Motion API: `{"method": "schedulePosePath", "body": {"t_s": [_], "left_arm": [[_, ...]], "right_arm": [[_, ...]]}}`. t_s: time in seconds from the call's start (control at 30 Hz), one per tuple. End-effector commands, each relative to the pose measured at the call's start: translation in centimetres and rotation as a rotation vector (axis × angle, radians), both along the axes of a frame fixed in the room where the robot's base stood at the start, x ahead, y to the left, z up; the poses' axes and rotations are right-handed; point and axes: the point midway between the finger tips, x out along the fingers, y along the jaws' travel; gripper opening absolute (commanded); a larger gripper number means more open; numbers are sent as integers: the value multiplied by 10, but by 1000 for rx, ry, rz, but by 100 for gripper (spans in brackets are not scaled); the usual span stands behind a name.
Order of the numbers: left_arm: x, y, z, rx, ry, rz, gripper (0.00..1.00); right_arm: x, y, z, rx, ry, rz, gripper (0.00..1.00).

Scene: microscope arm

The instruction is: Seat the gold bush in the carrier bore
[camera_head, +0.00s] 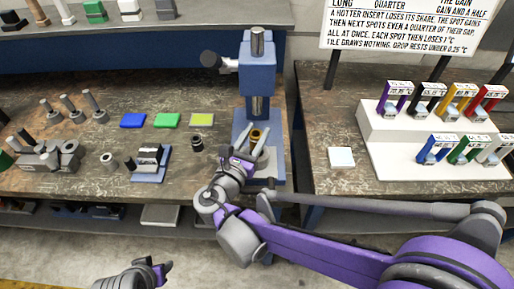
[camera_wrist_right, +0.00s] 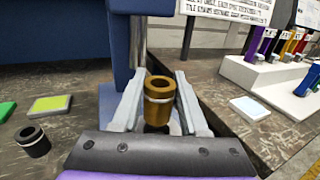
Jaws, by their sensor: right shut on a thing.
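The gold bush (camera_wrist_right: 158,98) is a short hollow cylinder with a pale band around it. It stands upright between the two grey fingers of my right gripper (camera_wrist_right: 160,105), which is shut on it. In the head view the bush (camera_head: 255,134) shows between the fingers of the right gripper (camera_head: 254,145), in front of the blue press (camera_head: 257,72). I cannot tell for sure which part is the carrier; its bore may be hidden by the gripper. My left gripper (camera_head: 158,272) is low at the bottom, away from the bench, its opening unclear.
A black cylinder (camera_head: 197,143) and a blue-based fixture (camera_head: 150,165) stand left of the press. Blue, green and yellow tiles (camera_head: 201,120) lie behind them. Grey posts and blocks fill the far left. A white tile (camera_head: 341,157) and a stepped white rack (camera_head: 385,128) are on the right bench.

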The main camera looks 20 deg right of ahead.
Motion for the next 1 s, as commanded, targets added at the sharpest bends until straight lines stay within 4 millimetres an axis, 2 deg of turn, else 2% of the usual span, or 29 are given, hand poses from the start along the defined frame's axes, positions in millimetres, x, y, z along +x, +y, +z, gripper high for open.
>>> {"method": "schedulePosePath", "body": {"t_s": [0.33, 0.77, 0.8, 0.93, 1.0], "left_arm": [[-1, 0, -9, 0, 3, 0, 50], [-2, 0, -13, 0, 4, 0, 50], [-2, 0, -13, 0, 4, 0, 50], [-2, 0, -12, 0, 4, 0, 50], [-2, 0, -12, 0, 4, 0, 50]], "right_arm": [[0, 0, -43, -1, 0, -1, 0], [0, 0, -50, -1, -1, -1, 0], [0, 0, -50, 0, 0, -1, 47], [0, 0, -50, 0, 0, -1, 70], [0, 0, -50, 0, 0, -1, 73]]}}
